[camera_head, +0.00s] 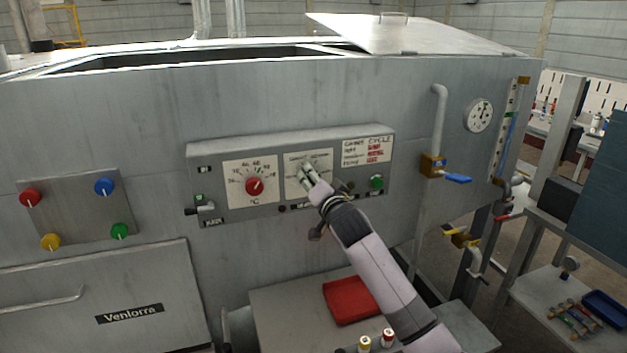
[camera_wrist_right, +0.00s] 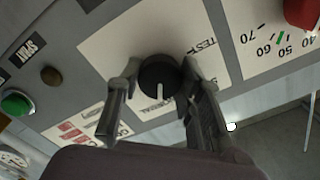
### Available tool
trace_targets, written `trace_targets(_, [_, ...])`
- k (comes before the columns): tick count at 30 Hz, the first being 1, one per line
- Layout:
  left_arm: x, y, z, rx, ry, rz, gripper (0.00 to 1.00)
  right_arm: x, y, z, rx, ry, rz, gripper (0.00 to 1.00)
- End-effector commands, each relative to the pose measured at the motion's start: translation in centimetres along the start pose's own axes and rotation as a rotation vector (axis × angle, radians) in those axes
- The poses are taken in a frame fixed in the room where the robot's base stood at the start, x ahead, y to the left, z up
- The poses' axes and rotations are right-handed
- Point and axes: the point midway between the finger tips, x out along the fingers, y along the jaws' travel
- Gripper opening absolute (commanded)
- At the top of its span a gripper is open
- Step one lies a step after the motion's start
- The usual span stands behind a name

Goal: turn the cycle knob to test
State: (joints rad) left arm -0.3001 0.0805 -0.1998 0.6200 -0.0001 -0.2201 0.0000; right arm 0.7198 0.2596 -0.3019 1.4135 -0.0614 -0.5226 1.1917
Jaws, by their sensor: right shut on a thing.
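The cycle knob (camera_wrist_right: 157,74) is black with a white pointer line. In the wrist view it stands on a white dial plate (camera_wrist_right: 115,45), and its pointer faces the picture's bottom, toward a partly hidden label that seems to read NORMAL. The word TEST shows at the knob's upper right there. My right gripper (camera_wrist_right: 160,68) has one finger on each side of the knob and is shut on it. In the head view my right gripper (camera_head: 307,173) reaches the plate (camera_head: 324,160) from below right and hides the knob. My left gripper is not in view.
The control box (camera_head: 220,151) also carries a red temperature knob (camera_head: 254,186) left of the gripper and a green button (camera_head: 376,183) to its right. A blue-handled valve (camera_head: 457,179) and a gauge (camera_head: 479,115) are further right.

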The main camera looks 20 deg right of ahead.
Motion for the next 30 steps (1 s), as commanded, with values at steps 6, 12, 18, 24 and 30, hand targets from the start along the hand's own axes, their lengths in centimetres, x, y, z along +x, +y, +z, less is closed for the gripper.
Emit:
trace_targets(6, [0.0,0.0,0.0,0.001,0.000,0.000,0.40,0.0,0.1,0.0,-0.005,-0.001,0.001,0.06])
trace_targets(12, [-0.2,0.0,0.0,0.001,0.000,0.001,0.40,0.0,0.1,0.0,-0.051,-0.001,0.002,0.06])
trace_targets(18, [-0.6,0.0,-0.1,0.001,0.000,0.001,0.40,0.0,0.0,0.0,-0.168,-0.002,0.002,0.06])
trace_targets(24, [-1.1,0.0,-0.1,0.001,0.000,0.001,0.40,0.0,0.0,0.0,-0.346,-0.002,0.002,0.06])
trace_targets(30, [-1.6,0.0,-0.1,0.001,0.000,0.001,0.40,0.0,-0.1,-0.1,-0.539,-0.001,0.001,0.06])
